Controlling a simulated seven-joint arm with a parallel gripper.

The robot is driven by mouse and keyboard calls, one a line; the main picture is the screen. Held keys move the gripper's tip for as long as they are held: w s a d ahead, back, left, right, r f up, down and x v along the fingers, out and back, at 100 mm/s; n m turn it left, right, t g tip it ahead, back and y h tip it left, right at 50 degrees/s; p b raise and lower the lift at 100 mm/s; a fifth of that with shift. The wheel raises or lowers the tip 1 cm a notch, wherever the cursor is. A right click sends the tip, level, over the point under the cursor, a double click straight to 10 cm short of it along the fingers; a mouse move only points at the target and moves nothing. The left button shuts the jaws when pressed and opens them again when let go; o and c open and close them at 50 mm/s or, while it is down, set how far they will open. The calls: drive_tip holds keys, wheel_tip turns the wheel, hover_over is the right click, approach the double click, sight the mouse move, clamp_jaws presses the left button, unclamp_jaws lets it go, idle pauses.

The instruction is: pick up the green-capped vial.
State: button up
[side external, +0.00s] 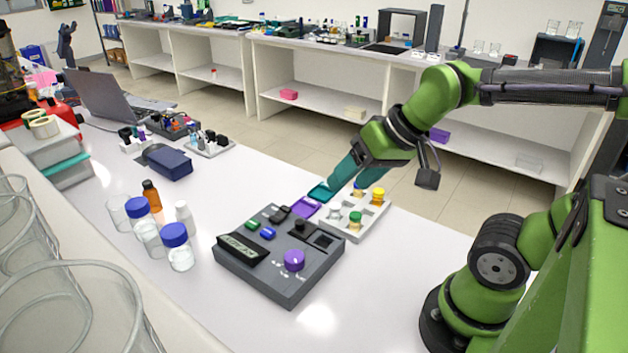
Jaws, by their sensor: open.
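The green-capped vial (355,219) stands upright in the near part of a light grey rack (340,234) on the white bench. My gripper (336,186), with teal fingers, is above and behind the far left part of the rack, apart from the green-capped vial. It is open, and I see nothing held in it. A yellow-capped vial (377,196) stands at the right of the rack. A white-topped vial (335,212) stands left of the green-capped one. A blue-capped vial is partly hidden by my fingers.
A dark grey device (280,280) with a purple knob (294,260) stands left of the rack. A purple piece (305,207) lies beside the rack. Blue-capped bottles (180,252) and an amber bottle (151,196) stand further left.

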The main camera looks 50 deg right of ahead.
drive_tip(key=w+d+f+m+g+h, duration=0.1)
drive_tip(key=w+d+f+g, duration=0.15)
drive_tip(key=d, duration=0.35)
drive_tip(key=w+d+f+m+g+h, duration=0.1)
drive_tip(key=w+d+f+g, duration=0.1)
drive_tip(key=w+d+g, duration=0.3)
hover_over(356, 215)
drive_tip(key=shift+n+t, duration=0.4)
drive_tip(key=shift+t, duration=0.05)
drive_tip(key=f, duration=1)
drive_tip(key=shift+a+f, duration=0.15)
drive_tip(key=shift+a, duration=0.1)
drive_tip(key=shift+d+f, duration=0.15)
drive_tip(key=shift+f, duration=1.3)
drive_tip(key=shift+d+f, duration=0.15)
drive_tip(key=shift+f, duration=1.3)
drive_tip(key=c, duration=1.1)
drive_tip(key=shift+r, duration=0.15)
